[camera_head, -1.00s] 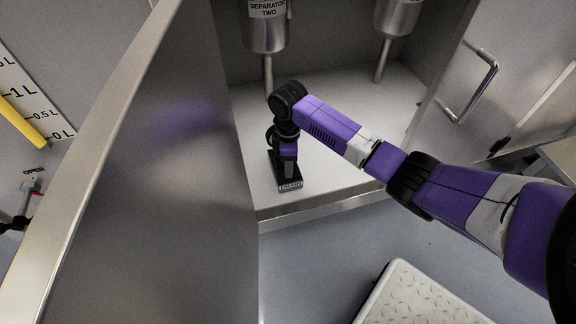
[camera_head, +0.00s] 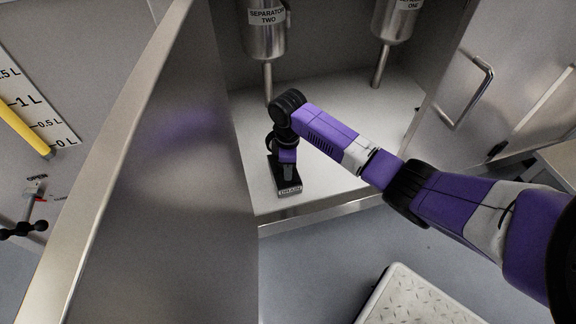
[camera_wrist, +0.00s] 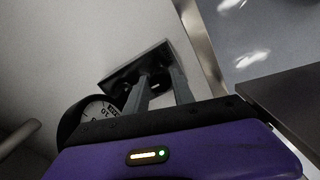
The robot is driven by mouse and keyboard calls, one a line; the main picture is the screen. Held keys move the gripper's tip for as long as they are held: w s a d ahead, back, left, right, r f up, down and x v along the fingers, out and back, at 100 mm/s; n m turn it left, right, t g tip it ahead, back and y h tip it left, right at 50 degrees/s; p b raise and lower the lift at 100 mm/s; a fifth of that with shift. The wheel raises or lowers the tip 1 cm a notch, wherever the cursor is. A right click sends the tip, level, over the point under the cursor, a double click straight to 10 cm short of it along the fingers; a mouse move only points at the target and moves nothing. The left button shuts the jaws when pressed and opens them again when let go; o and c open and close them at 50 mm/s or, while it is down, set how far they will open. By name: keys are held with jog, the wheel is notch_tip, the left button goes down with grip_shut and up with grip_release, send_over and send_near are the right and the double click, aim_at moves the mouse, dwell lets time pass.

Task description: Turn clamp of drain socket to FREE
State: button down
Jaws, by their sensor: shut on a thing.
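The drain socket (camera_head: 290,189) is a black block with a white "DRAIN" label on its front, on the pale cabinet floor. My gripper (camera_wrist: 158,80) points down at it from above, its two grey fingers reaching to the black plate of the socket (camera_wrist: 125,81) in the wrist view. It is shut on the clamp, which is mostly hidden between and behind the fingers. The clamp's marks and its exact angle cannot be read. A round dial with markings (camera_wrist: 98,108) shows partly beside the gripper in the wrist view.
Separator two (camera_head: 265,35) and separator one (camera_head: 397,20) hang behind, with thin pipes going down. A large metal door panel (camera_head: 170,190) stands close on the left. The cabinet's front lip (camera_head: 325,212) lies before the socket. A white step (camera_head: 415,300) stands on the floor.

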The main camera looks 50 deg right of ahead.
jog(key=shift+a+r+p, duration=0.1)
jog(key=shift+r+p, duration=0.2)
jog(key=shift+p, duration=0.3)
jog(key=m+p, duration=0.1)
jog(key=p, duration=0.3)
jog(key=shift+r+m, duration=0.1)
jog(key=shift+m, duration=0.2)
jog(key=m+p, duration=0.3)
jog(key=p, duration=0.2)
jog(key=shift+a, duration=0.1)
jog(key=m+p, duration=0.1)
jog(key=m, duration=0.3)
jog(key=m+p, duration=0.1)
jog(key=m, duration=0.1)
jog(key=shift+f+m+p, duration=0.3)
jog(key=shift+m+p, duration=0.05)
jog(key=shift+m, duration=0.05)
jog(key=m+p, duration=0.1)
jog(key=m, duration=0.5)
jog(key=shift+w, duration=0.1)
jog(key=c, duration=1.1)
grip_release()
jog(key=shift+o, duration=0.2)
